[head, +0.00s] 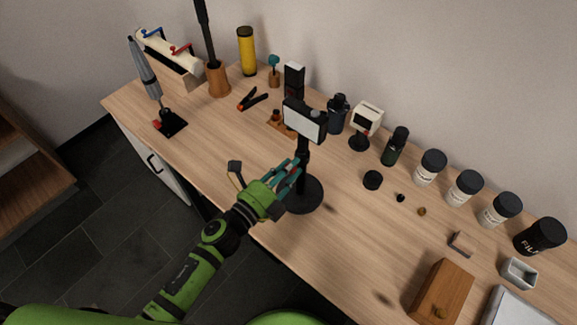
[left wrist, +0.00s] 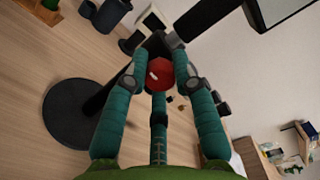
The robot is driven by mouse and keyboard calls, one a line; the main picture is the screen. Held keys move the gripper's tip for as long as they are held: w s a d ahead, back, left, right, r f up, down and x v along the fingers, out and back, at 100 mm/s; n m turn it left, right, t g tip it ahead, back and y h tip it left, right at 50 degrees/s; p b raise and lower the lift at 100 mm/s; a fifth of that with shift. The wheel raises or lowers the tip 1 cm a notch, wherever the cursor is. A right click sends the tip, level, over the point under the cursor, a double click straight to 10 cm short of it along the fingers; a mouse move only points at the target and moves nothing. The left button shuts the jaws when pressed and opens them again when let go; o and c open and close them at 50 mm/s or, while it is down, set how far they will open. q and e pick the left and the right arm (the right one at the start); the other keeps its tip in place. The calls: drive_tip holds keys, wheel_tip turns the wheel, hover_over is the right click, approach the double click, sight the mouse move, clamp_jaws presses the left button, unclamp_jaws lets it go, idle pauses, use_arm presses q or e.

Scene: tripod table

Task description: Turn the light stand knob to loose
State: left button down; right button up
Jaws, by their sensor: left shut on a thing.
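The light stand (head: 312,194) stands upright on the desk, with a round black base, a black pole and a light head (head: 304,121) with a pale panel. Its base also shows in the left wrist view (left wrist: 66,122). The red knob (left wrist: 158,74) with a small white mark is on the side of the pole. My left gripper (head: 297,168) has green and teal fingers and is shut on the knob, fingertips around it. In the head view the fingers mostly hide the knob. My right gripper is not in view.
Several jars, including one pale jar (head: 430,167), line the back right. A wooden block (head: 441,291) is at the front right. A small black lid (head: 373,180) lies right of the stand. The front-left desktop is clear.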

use_arm(q)
drive_tip(key=shift+r+n, duration=0.1)
drive_tip(key=shift+n, duration=1)
drive_tip(key=c, duration=1)
unclamp_jaws()
drive_tip(key=v, duration=1.2)
